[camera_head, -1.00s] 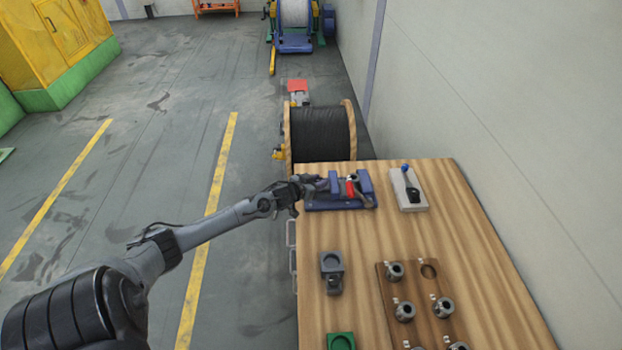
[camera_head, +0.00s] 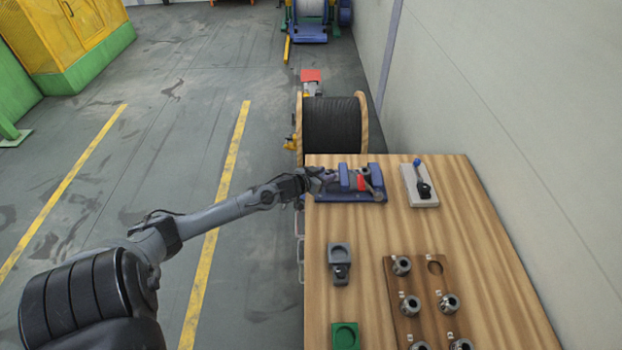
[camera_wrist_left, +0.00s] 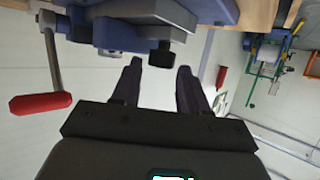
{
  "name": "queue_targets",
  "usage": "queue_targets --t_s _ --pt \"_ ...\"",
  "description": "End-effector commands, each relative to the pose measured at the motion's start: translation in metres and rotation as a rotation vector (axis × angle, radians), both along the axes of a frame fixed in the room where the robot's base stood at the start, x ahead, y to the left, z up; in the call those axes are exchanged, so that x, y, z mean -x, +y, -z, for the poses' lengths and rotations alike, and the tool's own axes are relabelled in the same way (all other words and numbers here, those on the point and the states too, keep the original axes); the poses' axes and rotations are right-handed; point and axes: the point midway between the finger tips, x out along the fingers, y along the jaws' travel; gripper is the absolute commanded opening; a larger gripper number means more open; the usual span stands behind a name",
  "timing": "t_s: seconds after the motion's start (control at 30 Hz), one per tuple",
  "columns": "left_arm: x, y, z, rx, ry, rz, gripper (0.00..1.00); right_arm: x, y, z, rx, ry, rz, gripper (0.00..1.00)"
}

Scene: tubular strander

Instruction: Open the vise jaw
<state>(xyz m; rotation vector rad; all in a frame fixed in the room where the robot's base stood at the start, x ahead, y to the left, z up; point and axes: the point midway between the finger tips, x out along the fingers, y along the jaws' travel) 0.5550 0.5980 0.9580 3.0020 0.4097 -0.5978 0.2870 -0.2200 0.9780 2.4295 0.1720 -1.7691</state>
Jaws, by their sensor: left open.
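The blue vise (camera_head: 350,196) sits at the far left corner of the wooden table. A red piece (camera_head: 361,183) shows at its right jaw. My left gripper (camera_head: 325,179) is at the vise's left end, fingers toward it. In the left wrist view the vise's blue body (camera_wrist_left: 145,12) fills the top. A crank with a red grip (camera_wrist_left: 40,103) hangs at left. A black knob (camera_wrist_left: 160,56) lies in line with the gap between my left fingertips (camera_wrist_left: 160,66). The fingers are open; contact with the knob cannot be told. My right gripper is out of view.
A grey block with a blue-tipped lever (camera_head: 420,185) stands right of the vise. Nearer are a grey fixture (camera_head: 339,262), a green block (camera_head: 345,335) and a wooden rack (camera_head: 400,325) with several metal parts. A black cable reel (camera_head: 331,125) stands behind the table.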

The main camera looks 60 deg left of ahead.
Motion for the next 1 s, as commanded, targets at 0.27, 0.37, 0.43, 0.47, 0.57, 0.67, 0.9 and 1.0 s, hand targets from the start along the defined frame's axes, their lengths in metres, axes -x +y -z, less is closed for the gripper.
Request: queue_targets --t_s 0.27,0.37,0.43,0.47,0.57,0.67,0.9,1.0 --pt "0.038 -0.011 -0.016 0.0 0.002 0.001 0.43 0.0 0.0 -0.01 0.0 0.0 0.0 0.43" --pt "0.05 -0.014 -0.022 0.0 0.002 0.001 0.43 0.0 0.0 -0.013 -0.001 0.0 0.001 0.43" --pt "0.057 -0.016 -0.024 0.0 0.002 0.001 0.43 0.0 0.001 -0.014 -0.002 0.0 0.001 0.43" --pt "0.059 -0.017 -0.026 0.001 0.001 0.001 0.43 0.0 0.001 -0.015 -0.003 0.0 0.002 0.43" --pt "0.067 -0.019 -0.029 0.001 0.0 0.002 0.43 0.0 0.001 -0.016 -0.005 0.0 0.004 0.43" --pt "0.072 -0.02 -0.031 0.0 0.0 0.001 0.43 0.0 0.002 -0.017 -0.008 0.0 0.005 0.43" --pt "0.075 -0.021 -0.033 0.0 -0.001 0.0 0.43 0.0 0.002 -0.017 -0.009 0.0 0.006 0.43" --pt "0.075 -0.021 -0.033 0.0 -0.001 0.0 0.43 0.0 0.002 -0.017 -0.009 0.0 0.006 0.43"
